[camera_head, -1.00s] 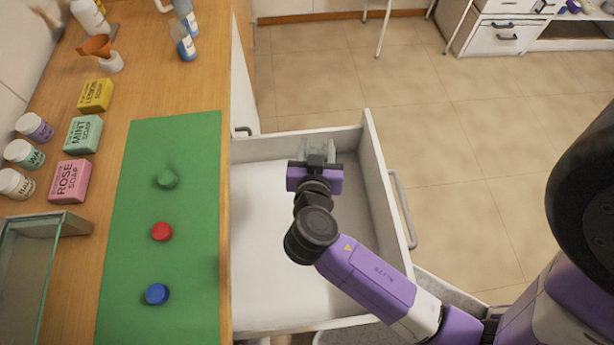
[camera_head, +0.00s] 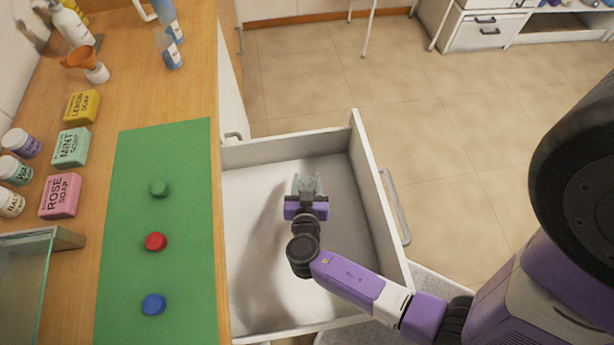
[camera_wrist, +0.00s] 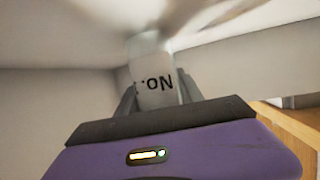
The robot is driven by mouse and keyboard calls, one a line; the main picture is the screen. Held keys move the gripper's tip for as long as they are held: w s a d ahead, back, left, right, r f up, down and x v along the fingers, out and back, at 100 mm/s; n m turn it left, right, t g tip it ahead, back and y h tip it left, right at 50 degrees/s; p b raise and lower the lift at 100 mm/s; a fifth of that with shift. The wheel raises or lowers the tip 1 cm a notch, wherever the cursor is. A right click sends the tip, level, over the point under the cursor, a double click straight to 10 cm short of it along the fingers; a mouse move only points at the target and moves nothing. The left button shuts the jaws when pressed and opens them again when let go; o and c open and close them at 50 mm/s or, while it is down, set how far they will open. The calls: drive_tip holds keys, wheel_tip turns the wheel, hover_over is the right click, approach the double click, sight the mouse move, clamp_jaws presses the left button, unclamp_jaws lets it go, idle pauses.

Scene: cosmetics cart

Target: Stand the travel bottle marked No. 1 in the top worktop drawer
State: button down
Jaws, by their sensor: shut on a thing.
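My gripper (camera_head: 306,188) is inside the open white drawer (camera_head: 262,190), over its far part. In the wrist view the gripper is shut on a pale travel bottle (camera_wrist: 156,86) with dark lettering that reads "NO", seen upside down; the number is not legible. In the head view the bottle is mostly hidden by the gripper, with only a pale, translucent bit (camera_head: 307,184) showing. I cannot tell whether its base touches the drawer floor.
A wooden worktop at left bears a green mat (camera_head: 150,215) with green, red (camera_head: 155,241) and blue caps. Soaps, jars, a glass box and bottles (camera_head: 168,48) stand around it. The rest of the drawer floor looks empty. Drawer walls surround the gripper.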

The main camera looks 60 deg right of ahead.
drive_tip(key=shift+f, duration=0.3)
drive_tip(key=c, duration=0.7)
unclamp_jaws()
drive_tip(key=shift+c, duration=0.2)
drive_tip(key=shift+r, duration=0.15)
drive_tip(key=b+v, duration=0.2)
drive_tip(key=v, duration=1)
